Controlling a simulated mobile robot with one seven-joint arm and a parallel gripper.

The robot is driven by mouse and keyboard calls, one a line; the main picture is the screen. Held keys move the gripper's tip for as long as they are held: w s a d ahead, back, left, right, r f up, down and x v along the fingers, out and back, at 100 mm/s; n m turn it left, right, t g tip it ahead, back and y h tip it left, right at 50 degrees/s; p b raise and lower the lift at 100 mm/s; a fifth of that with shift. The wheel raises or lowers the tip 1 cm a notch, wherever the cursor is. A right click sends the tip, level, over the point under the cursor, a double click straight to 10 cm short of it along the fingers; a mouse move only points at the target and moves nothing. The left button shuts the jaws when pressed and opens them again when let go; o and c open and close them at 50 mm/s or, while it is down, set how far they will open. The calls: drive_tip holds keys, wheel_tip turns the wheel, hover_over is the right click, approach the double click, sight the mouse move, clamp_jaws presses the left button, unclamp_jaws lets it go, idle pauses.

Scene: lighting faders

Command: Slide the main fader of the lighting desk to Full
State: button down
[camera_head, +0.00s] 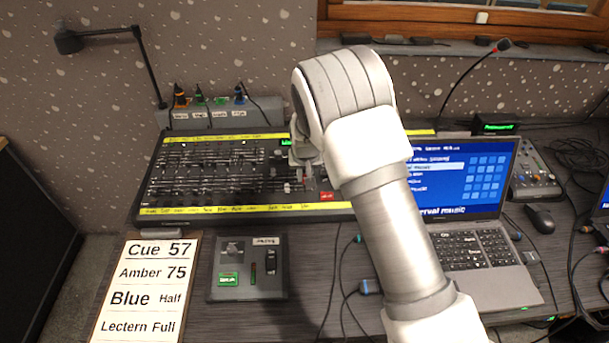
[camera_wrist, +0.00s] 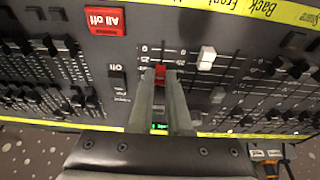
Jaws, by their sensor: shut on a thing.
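The lighting desk (camera_head: 170,170) is a black board with yellow label strips and rows of faders. In the wrist view, my gripper (camera_wrist: 161,82) is shut on a red fader cap (camera_wrist: 160,72), with one finger on each side. The cap stands toward the upper part of its printed scale in that view; the numbers are too small to read surely. A white fader cap (camera_wrist: 207,58) stands to its right in a separate slot. In the head view, my arm hides much of the gripper (camera_head: 303,155) and the desk's right part.
A red "All off" button (camera_wrist: 105,20) lies close to the gripper. Other black fader caps (camera_wrist: 85,100) stand on both sides. A cue card (camera_head: 145,290), a small control box (camera_head: 220,292), a laptop (camera_head: 480,270) and a desk lamp (camera_head: 68,40) surround the desk.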

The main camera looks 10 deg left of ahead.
sight(304, 172)
drive_tip(key=shift+w+a+r+b, duration=0.1)
drive_tip(key=shift+w+a+b, duration=0.1)
drive_tip(key=shift+w, duration=0.55)
drive_tip(key=shift+w+a+b, duration=0.15)
drive_tip(key=shift+w+a, duration=0.05)
drive_tip(key=shift+w, duration=0.5)
drive_tip(key=c, duration=1.1)
unclamp_jaws()
drive_tip(key=shift+r+p, duration=0.65)
drive_tip(key=shift+r, duration=0.65)
drive_tip(key=shift+s, duration=0.1)
drive_tip(key=v, duration=1.7)
drive_tip(key=shift+s+r+p, duration=0.15)
drive_tip(key=shift+p, duration=0.2)
